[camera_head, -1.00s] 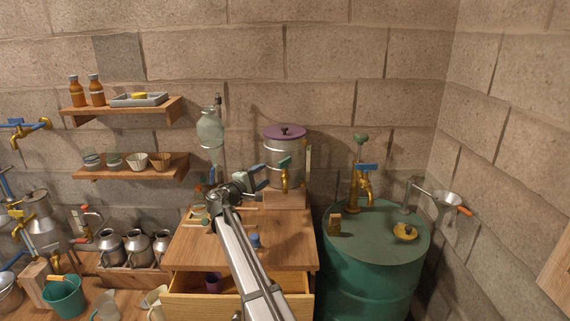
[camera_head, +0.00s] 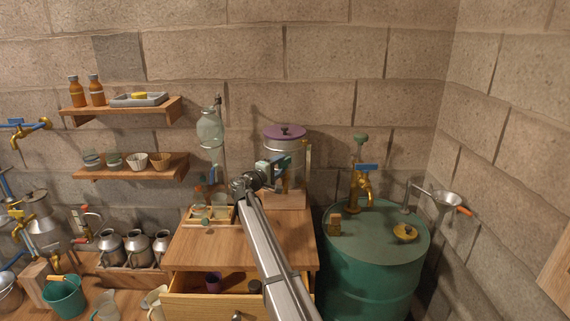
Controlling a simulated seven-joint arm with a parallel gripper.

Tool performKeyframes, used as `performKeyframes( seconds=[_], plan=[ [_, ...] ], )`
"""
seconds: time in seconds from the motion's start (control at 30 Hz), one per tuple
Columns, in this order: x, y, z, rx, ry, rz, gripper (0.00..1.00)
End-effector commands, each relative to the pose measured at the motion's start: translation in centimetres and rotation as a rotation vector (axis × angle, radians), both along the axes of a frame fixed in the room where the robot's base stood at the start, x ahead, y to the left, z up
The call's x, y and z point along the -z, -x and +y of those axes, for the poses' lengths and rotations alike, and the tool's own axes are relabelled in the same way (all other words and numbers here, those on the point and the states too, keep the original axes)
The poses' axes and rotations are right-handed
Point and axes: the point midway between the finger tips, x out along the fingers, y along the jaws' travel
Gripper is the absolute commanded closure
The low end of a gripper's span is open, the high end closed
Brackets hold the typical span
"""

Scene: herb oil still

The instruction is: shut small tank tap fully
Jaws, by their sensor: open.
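The small tank (camera_head: 284,142) is a metal cylinder with a purple lid and black knob. It stands on a wooden block on the cabinet top, against the wall. Its brass tap with a teal lever is on the tank's front. My gripper (camera_head: 279,166) is open, directly in front of the tap, and covers most of it.
A glass flask (camera_head: 210,130) and a wooden tray (camera_head: 190,216) with glassware are left of the tank. A green drum (camera_head: 365,280) with a brass pump and blue-handled tap (camera_head: 366,167) stands to the right. The drawer (camera_head: 215,305) below is open.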

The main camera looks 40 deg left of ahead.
Motion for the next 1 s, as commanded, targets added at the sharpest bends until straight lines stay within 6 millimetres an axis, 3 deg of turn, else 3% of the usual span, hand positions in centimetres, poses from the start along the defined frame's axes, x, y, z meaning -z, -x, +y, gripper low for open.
performKeyframes(
  seconds=[0.1, 0.3, 0.7, 1.0],
  plan=[
    [0.0, -1.8, 0.4, 0.0, 0.0, 0.0, 0.47],
    [0.0, -3.4, 0.5, 0.0, 0.0, 0.0, 0.47],
    [0.0, -3.9, 0.5, -0.001, 0.0, 0.0, 0.47],
    [0.0, -3.9, 0.5, -0.001, 0.0, 0.0, 0.75]
  ],
)
